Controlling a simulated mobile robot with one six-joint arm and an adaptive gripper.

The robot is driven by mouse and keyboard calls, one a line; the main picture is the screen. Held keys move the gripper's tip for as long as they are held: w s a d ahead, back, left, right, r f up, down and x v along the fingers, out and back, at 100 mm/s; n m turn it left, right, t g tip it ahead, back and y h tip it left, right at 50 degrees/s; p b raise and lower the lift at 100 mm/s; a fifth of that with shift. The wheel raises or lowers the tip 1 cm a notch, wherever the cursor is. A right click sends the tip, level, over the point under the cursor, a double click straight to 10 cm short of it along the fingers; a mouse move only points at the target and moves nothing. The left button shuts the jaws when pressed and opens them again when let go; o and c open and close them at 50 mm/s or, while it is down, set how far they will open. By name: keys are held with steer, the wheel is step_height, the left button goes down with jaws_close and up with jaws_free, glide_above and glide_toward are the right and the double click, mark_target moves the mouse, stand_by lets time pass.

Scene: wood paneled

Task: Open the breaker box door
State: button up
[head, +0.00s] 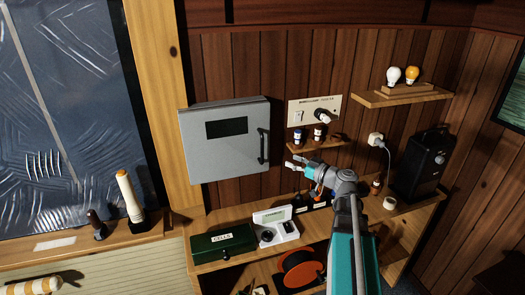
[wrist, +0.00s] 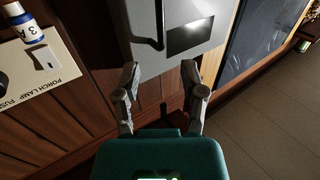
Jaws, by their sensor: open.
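The breaker box (head: 226,142) is a grey metal box on the wood-paneled wall, with a dark window (head: 227,127) in its door. The door looks closed. A black vertical bar handle (head: 262,146) is on the door's right side. In the wrist view the box (wrist: 180,22) is ahead at the top, with the handle (wrist: 159,25) and dark window (wrist: 191,37) showing. My gripper (head: 292,162) is to the right of the handle and slightly lower, apart from it. In the wrist view my gripper (wrist: 161,78) is open and empty, its fingers pointing toward the box.
A porch lamp panel (head: 314,111) and a small shelf (head: 318,145) with two small jars are just above my gripper. Below is a bench (head: 200,254) with a green box (head: 223,243) and a white case (head: 277,227). A black device (head: 420,165) stands right.

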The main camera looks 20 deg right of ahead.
glide_above(262, 163)
steer(key=shift+w+d, duration=0.15)
steer(key=shift+w, duration=0.2)
stand_by(0.6)
jaws_close()
stand_by(0.3)
